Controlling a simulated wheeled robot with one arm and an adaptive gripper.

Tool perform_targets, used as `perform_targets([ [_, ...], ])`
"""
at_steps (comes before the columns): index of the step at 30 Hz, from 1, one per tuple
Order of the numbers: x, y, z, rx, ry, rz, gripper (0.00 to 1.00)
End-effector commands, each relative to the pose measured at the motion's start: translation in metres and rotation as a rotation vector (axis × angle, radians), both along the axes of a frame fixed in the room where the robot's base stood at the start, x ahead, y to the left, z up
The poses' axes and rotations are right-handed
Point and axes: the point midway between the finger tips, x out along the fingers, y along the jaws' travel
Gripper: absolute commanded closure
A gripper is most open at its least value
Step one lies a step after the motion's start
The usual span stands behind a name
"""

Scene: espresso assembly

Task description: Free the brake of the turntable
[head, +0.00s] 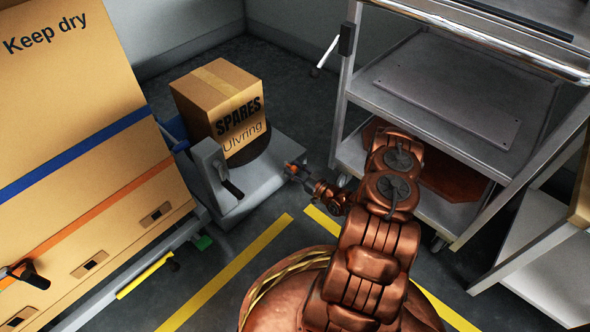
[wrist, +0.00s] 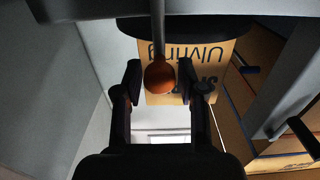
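The turntable is a dark round plate (head: 250,148) on a low grey base (head: 273,172), under a cardboard box (head: 222,105) marked "SPARES Ulvring". In the wrist view, a dark rod with an orange-brown ball knob (wrist: 159,76) comes down from the top; I take it for the brake lever. My gripper (wrist: 161,73) is open, with one black finger on each side of the knob and a gap on both sides. How deep the knob sits between the fingers is unclear. In the head view, my gripper (head: 294,170) is at the base's right edge, where the knob is hard to make out.
A grey upright with a dark handle (head: 232,189) stands at the base's front left. A large strapped carton (head: 75,130) fills the left. A metal shelf cart (head: 440,90) stands to the right, close to my arm. Yellow lines (head: 228,268) mark the open floor.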

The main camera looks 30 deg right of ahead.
Motion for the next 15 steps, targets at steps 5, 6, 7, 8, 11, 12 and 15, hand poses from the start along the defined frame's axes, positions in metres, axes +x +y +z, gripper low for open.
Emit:
perform_targets([
  [5,-0.0001,-0.0001,0.0000,0.000,0.000,0.000,0.82],
  [6,-0.0001,0.0000,0.0000,0.000,0.000,0.000,0.86],
  [7,-0.0001,0.0000,0.0000,0.000,0.000,0.000,0.89],
  [8,-0.0001,0.0000,0.0000,0.000,0.000,0.000,0.92],
  [11,-0.0002,0.0000,-0.0001,0.000,0.000,0.000,1.00],
  [12,-0.0002,0.0001,-0.0001,0.000,0.000,0.000,1.00],
  [15,-0.0002,0.0001,-0.0001,0.000,0.000,0.000,1.00],
])
